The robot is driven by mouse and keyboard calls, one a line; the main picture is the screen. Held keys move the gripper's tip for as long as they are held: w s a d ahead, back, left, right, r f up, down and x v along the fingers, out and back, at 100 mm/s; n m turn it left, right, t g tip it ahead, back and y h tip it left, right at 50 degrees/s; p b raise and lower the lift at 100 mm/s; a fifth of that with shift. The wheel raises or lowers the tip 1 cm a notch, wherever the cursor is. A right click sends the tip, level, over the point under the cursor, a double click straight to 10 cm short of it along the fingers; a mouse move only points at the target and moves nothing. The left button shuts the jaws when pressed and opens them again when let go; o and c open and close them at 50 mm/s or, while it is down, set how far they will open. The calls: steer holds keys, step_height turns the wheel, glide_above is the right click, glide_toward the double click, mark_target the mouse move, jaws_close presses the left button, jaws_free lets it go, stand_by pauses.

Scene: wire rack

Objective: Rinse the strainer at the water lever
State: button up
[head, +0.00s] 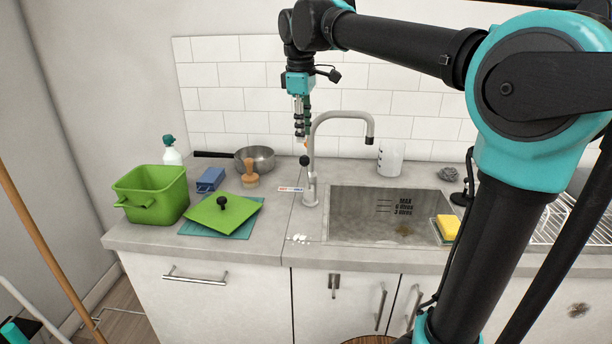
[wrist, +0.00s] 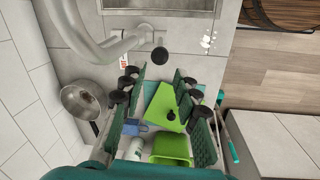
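A round metal pan-like vessel (head: 255,159) with a dark handle stands on the counter by the tiled wall, left of the tap; I cannot tell if it is the strainer. It also shows at the left of the wrist view (wrist: 85,104). The curved grey tap (head: 312,150) stands at the sink's back left, and its black-knobbed lever (head: 305,160) also shows in the wrist view (wrist: 160,57). My gripper (head: 301,138) hangs near the tap, above the counter. In the wrist view its fingers (wrist: 160,82) are apart with nothing held between them.
The sink (head: 360,215) is right of the tap, with a yellow sponge (head: 449,227) at its right edge. A green tub (head: 151,193), blue block (head: 209,180), wooden-handled brush (head: 249,174), green lid (head: 222,212) and spray bottle (head: 171,153) crowd the left counter.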

mark_target(306, 177)
steer(key=f, duration=0.5)
steer(key=w+f, duration=0.1)
steer(key=f, duration=0.4)
steer(key=w+f, duration=0.1)
steer(key=f, duration=0.4)
steer(key=shift+d+f, duration=0.15)
steer(key=shift+d, duration=0.05)
steer(key=shift+s, duration=0.1)
jaws_close()
